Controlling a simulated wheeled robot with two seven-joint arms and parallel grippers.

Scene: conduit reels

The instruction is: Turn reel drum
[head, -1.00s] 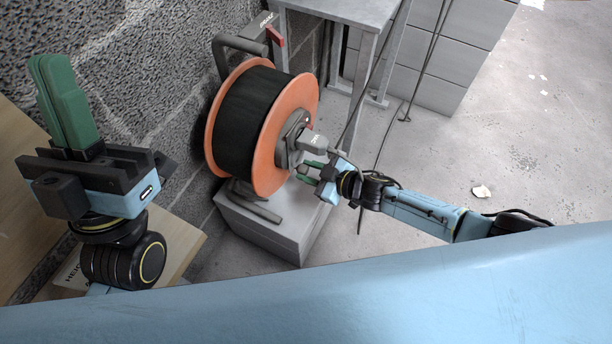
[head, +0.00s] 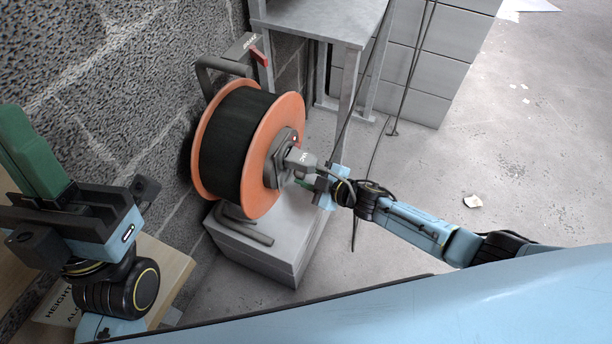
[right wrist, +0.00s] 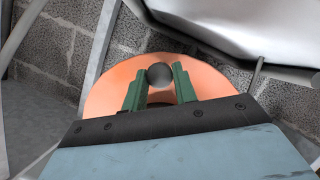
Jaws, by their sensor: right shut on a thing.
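The reel drum has orange flanges (head: 262,190) and black conduit wound between them (head: 232,140). It stands upright in a dark frame with a handle (head: 212,72) on a grey block. A grey hub with a crank (head: 300,160) faces my right arm. My right gripper (head: 308,181) is at the crank. In the right wrist view its green fingers stand either side of a dark round knob (right wrist: 159,75), shut on it, with the orange flange (right wrist: 110,85) behind. My left gripper (head: 22,140) is at the left edge, away from the reel, its green fingers together and empty.
The grey block (head: 255,255) stands by a rough block wall (head: 100,80). A metal stand (head: 330,20) is behind the reel, with thin cables hanging near it. A wooden board (head: 170,265) lies under my left arm. The floor to the right is mostly clear.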

